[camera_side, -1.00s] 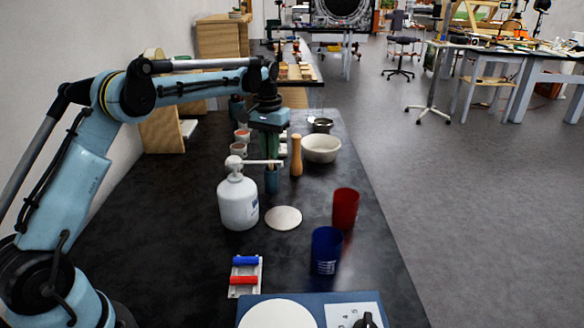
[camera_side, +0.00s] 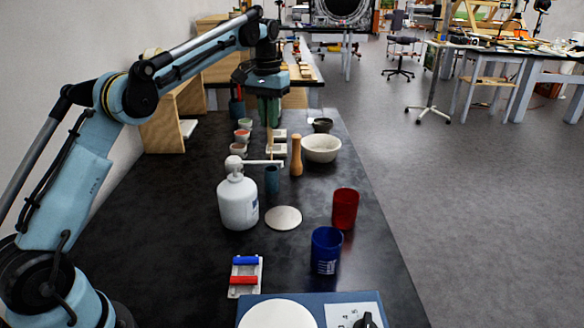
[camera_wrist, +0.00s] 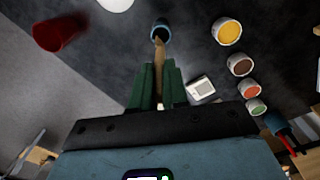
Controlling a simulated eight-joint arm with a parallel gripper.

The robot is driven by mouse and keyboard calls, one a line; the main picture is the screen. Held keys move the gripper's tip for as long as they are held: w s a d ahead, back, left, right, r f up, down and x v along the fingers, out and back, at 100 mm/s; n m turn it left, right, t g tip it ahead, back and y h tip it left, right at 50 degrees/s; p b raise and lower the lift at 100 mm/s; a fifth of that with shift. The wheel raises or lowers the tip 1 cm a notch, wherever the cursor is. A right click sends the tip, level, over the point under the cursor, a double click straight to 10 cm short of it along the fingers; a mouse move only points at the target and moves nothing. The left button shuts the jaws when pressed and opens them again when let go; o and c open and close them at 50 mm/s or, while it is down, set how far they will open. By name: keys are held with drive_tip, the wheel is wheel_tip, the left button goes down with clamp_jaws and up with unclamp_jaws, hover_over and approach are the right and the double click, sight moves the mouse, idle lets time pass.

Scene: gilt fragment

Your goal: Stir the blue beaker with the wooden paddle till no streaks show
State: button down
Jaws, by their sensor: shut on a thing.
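The blue beaker (camera_side: 326,252) stands upright near the front right of the black bench; it is out of the wrist view. My gripper (camera_side: 269,122) is high over the back of the bench, far behind the beaker. In the wrist view its green fingers (camera_wrist: 157,72) are shut on the wooden paddle (camera_wrist: 160,52). The paddle points down toward a small blue-grey cup (camera_wrist: 161,28), its far end overlapping the cup's mouth; I cannot tell whether it is still inside. The cup also shows in the side view (camera_side: 272,180). The beaker's contents are hidden.
A red beaker (camera_side: 345,208) stands just behind the blue one. A white bottle (camera_side: 238,205) with a long spout stands left of the cup, a wooden pestle (camera_side: 296,158) and pale bowl (camera_side: 321,148) right. A blue plate device (camera_side: 243,308) lies in front.

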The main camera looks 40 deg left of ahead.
drive_tip(key=shift+r, duration=0.5)
drive_tip(key=s+d+r, duration=0.1)
drive_tip(key=s+d, duration=0.3)
drive_tip(key=d, duration=0.5)
drive_tip(key=s+d+r, duration=0.1)
drive_tip(key=s+d, duration=0.2)
drive_tip(key=d, duration=0.6)
drive_tip(key=s+d+r, duration=0.1)
drive_tip(key=s+d, duration=0.3)
drive_tip(key=d, duration=0.5)
wheel_tip(320, 180, down, 12)
drive_tip(key=shift+d+f, duration=0.15)
drive_tip(key=shift+f, duration=0.05)
drive_tip(key=shift+w+d, duration=0.1)
